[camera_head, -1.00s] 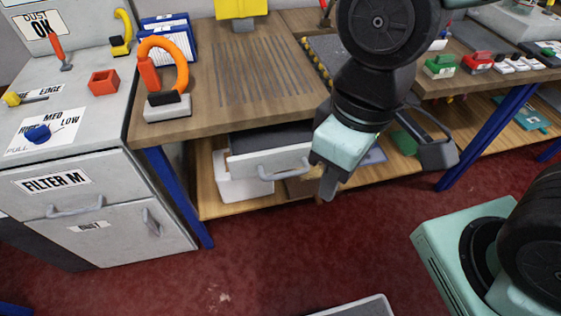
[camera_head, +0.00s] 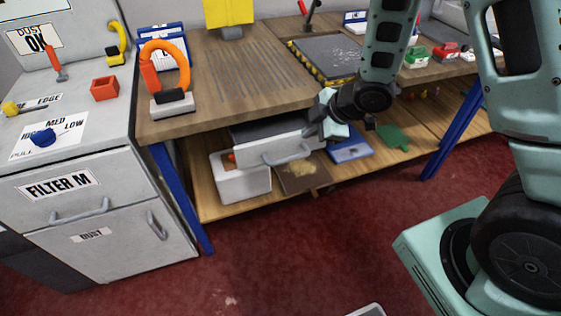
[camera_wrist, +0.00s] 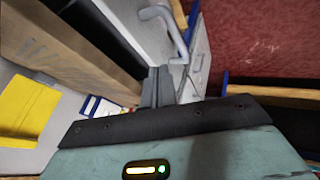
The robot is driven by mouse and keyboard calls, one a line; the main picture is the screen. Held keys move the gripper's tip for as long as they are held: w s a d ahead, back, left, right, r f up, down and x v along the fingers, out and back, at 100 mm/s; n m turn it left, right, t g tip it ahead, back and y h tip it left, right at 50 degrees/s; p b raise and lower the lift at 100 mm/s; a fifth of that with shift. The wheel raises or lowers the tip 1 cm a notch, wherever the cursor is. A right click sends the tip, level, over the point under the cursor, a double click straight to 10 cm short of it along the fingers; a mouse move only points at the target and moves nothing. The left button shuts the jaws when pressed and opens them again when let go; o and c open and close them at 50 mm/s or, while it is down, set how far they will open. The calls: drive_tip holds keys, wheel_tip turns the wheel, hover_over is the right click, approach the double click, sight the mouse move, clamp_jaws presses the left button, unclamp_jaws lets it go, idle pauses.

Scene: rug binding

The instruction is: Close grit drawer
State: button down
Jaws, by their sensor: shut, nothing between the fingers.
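The grit drawer (camera_head: 250,151) hangs under the workbench top and is partly pulled out. Its pale grey front has a curved bar handle (camera_head: 286,156), and a strip of its dark inside shows behind the front. No label on it is readable. My gripper (camera_head: 313,122) is shut and empty at the right end of the drawer front, close to its top edge. In the wrist view my fingers (camera_wrist: 157,88) point at the drawer front (camera_wrist: 198,62), beside the handle (camera_wrist: 165,20). I cannot tell whether they touch it.
The workbench top (camera_head: 215,85) overhangs the drawer closely. A white bin (camera_head: 240,184), a brown board (camera_head: 302,172) and a blue tray (camera_head: 350,147) are on the shelf below. A grey cabinet (camera_head: 110,230) stands left.

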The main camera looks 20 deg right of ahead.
drive_tip(key=shift+n+y, duration=0.3)
drive_tip(key=shift+n, duration=0.2)
drive_tip(key=x, duration=0.7)
drive_tip(key=s+x, duration=0.1)
drive_tip(key=x, duration=0.2)
drive_tip(key=shift+w+f, duration=0.2)
drive_tip(key=shift+f, duration=0.35)
drive_tip(key=shift+w, duration=0.1)
drive_tip(key=w+p, duration=0.1)
drive_tip(key=w, duration=0.5)
drive_tip(key=shift+w, duration=0.35)
drive_tip(key=shift+r, duration=0.1)
